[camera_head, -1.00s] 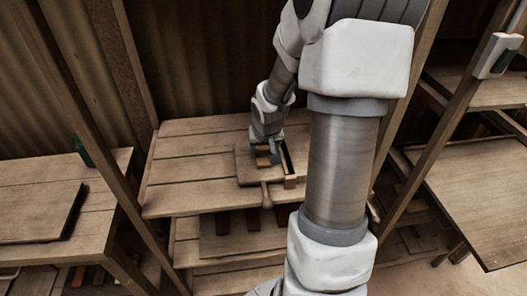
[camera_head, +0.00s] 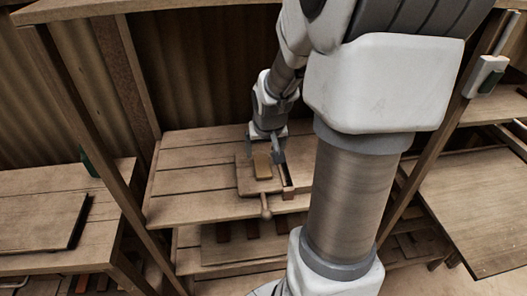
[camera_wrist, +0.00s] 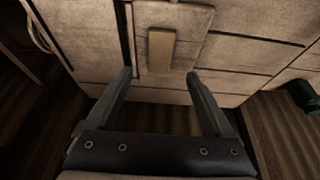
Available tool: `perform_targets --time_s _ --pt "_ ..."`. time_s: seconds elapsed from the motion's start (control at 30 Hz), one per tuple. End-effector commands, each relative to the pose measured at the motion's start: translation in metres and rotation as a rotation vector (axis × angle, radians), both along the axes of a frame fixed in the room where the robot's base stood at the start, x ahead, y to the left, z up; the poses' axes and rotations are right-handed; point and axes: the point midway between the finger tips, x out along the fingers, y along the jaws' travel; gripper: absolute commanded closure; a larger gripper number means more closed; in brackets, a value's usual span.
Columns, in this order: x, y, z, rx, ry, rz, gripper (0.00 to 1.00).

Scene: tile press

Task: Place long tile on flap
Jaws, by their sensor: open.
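The long tile (camera_head: 262,166), a narrow yellow-brown bar, lies flat on the flap (camera_head: 246,183), a square wooden board on the slatted table. In the wrist view the tile (camera_wrist: 161,50) lies lengthwise on the pale flap (camera_wrist: 191,20), clear of the flap's side edges. My gripper (camera_head: 265,156) is over the flap, close to the tile. In the wrist view my gripper (camera_wrist: 158,74) is open, with its fingers wide apart and nothing between them. The tile appears just ahead of the fingertips and apart from them.
A knobbed handle (camera_head: 265,206) sticks out at the flap's front. A narrow wooden frame with a reddish block (camera_head: 288,193) stands at its right. The slatted table (camera_head: 190,185) is clear to the left. A post (camera_head: 80,120) rises at left.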

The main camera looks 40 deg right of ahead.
Motion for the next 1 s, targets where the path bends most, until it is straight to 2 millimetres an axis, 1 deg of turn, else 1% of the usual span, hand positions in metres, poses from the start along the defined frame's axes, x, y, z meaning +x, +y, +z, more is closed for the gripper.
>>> perform_targets --time_s 0.03,0.1,0.23,0.83,0.93,1.0 --pt "-0.003 0.001 0.012 -0.003 -0.002 -0.002 0.13" --pt "-0.006 0.002 0.019 -0.002 -0.001 -0.002 0.13" --pt "-0.009 0.004 0.025 0.0 -0.001 0.0 0.13" --pt "-0.009 0.005 0.026 -0.001 -0.001 0.001 0.13" --pt "-0.006 0.006 0.026 -0.014 -0.011 0.009 0.13" --pt "0.0 0.009 0.027 -0.032 -0.027 0.02 0.13"
